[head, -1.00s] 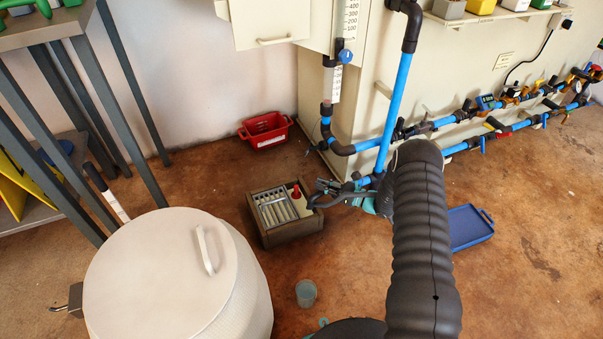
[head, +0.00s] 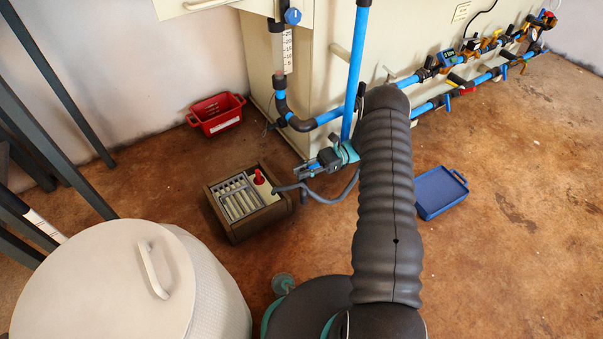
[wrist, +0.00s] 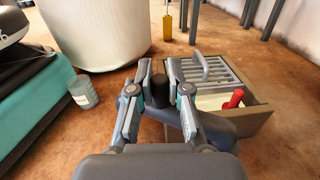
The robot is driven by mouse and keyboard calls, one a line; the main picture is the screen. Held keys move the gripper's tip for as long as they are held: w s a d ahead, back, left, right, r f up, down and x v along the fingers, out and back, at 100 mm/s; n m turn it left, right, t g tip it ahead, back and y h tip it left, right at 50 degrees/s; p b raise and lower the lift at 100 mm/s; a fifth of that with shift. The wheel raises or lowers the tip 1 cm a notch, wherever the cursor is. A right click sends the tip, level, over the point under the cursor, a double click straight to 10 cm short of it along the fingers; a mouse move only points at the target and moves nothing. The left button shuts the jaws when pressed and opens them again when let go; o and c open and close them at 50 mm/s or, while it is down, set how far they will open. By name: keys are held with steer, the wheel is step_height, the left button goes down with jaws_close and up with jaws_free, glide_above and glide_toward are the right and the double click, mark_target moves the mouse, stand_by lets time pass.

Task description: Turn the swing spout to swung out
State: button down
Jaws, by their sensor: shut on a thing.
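The swing spout (head: 335,197) is a thin dark grey curved tube low by the blue pipework. In the head view its free end reaches left to the right edge of a box with a slatted grate. My gripper (head: 308,170) is at the spout, left of the upright blue pipe. In the wrist view my gripper (wrist: 158,92) is shut on a black upright cylinder (wrist: 158,90), which appears to be the spout's grip. A dark grey curved part (wrist: 220,127) runs below the fingers to the right. The spout's pivot is partly hidden by my wrist.
The grate box (head: 235,228), with a red handle (head: 259,177), stands left of the spout. A white drum (head: 100,285) stands front left. A red bin (head: 219,122) is behind, and a blue tray (head: 437,195) lies right. A cup (wrist: 83,92) shows in the wrist view.

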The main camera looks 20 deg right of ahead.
steer(key=shift+w+d+r+n+g, duration=0.15)
steer(key=shift+n+g, duration=0.15)
steer(key=shift+g, duration=0.2)
steer(key=c, duration=1.1)
jaws_free()
steer(key=shift+d, duration=0.1)
steer(key=v, duration=0.7)
steer(key=shift+d, duration=0.2)
